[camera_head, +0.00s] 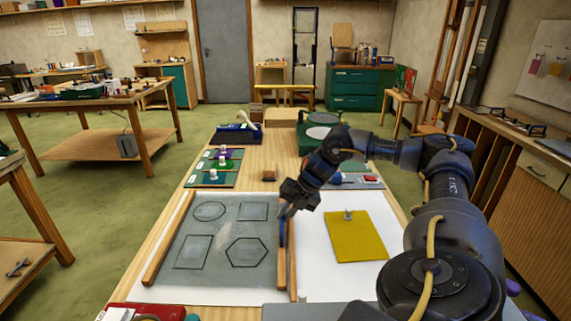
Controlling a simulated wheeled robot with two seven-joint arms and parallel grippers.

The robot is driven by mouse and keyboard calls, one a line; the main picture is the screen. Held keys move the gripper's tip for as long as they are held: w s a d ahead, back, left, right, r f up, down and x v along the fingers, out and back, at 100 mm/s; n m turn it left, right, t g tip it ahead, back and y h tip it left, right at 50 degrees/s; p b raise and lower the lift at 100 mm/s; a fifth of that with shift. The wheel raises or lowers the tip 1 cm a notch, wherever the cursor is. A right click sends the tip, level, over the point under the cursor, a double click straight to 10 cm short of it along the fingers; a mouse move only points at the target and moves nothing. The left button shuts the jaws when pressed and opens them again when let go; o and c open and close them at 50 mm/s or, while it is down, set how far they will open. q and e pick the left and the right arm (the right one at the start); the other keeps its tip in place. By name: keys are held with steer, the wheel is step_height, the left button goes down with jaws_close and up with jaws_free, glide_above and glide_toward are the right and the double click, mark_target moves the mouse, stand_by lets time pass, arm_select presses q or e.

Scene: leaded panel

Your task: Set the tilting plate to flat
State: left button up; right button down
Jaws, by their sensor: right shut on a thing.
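My right gripper (285,210) points down at the right edge of a grey plate (218,228) marked with a circle, a rectangle, a parallelogram and a hexagon. It is shut on a narrow, dark bluish thing (283,233) beside the wooden bar along that edge. The fingers and this thing blend together, so the exact grip is hard to see. A green machine with a pale round plate (318,132) stands at the back of the bench; I cannot tell whether this plate is tilted. My left gripper is out of view.
A yellow sheet (358,237) with a small knob lies on white paper at the right. A wooden block (269,173) sits mid-bench.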

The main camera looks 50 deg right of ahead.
steer(key=shift+s+f, duration=0.45)
steer(key=shift+f, duration=0.3)
steer(key=c, duration=1.8)
jaws_free()
steer(key=o, duration=0.3)
steer(key=shift+w+d+f, duration=0.1)
steer(key=shift+d, duration=0.2)
steer(key=shift+o, duration=0.2)
steer(key=shift+w, duration=0.1)
steer(key=shift+r, duration=0.25)
steer(key=shift+d+r, duration=0.1)
steer(key=shift+r, duration=0.15)
steer(key=v, duration=1)
steer(key=shift+b, duration=0.35)
